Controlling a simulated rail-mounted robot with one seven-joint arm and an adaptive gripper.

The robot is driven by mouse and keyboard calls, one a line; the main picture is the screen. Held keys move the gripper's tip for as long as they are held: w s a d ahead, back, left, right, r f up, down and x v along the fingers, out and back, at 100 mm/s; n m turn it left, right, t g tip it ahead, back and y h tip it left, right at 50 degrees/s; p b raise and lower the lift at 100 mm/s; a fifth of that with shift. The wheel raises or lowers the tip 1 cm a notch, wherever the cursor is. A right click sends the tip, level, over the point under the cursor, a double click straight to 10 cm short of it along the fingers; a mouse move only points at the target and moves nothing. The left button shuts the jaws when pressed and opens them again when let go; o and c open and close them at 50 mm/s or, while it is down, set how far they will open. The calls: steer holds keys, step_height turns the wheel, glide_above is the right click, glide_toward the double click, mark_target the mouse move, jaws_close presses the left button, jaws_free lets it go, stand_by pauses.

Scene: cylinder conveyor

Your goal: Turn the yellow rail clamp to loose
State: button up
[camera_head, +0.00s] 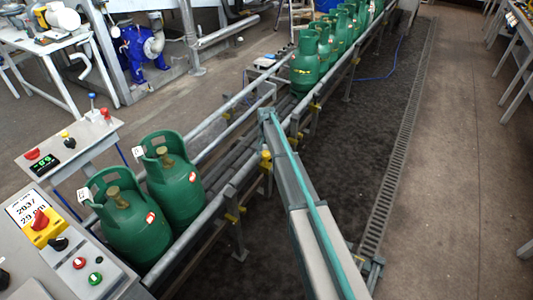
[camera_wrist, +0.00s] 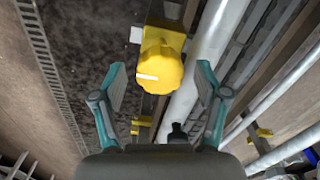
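The yellow rail clamp (camera_wrist: 160,68) shows as a ribbed round knob with a short white line on its face, on the left in the picture. It sits on a yellow bracket beside a pale metal guide rail (camera_wrist: 208,42). My gripper (camera_wrist: 160,78) is open. Its two teal fingers stand on either side of the knob with a gap to each, and nothing is held. How far the fingers are above the knob I cannot tell. In the head view a yellow knob (camera_head: 266,154) stands beside the conveyor's near rail; I cannot make out my gripper there.
Green gas cylinders (camera_head: 176,187) stand at the conveyor's near end, with several more (camera_head: 305,65) at the far end. A control panel (camera_head: 65,262) is at lower left. The floor (camera_head: 455,130) farther right is clear.

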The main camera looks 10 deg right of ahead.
mark_target(267, 153)
step_height(267, 153, up, 12)
stand_by(0.7)
steer(key=shift+w, duration=0.1)
stand_by(0.3)
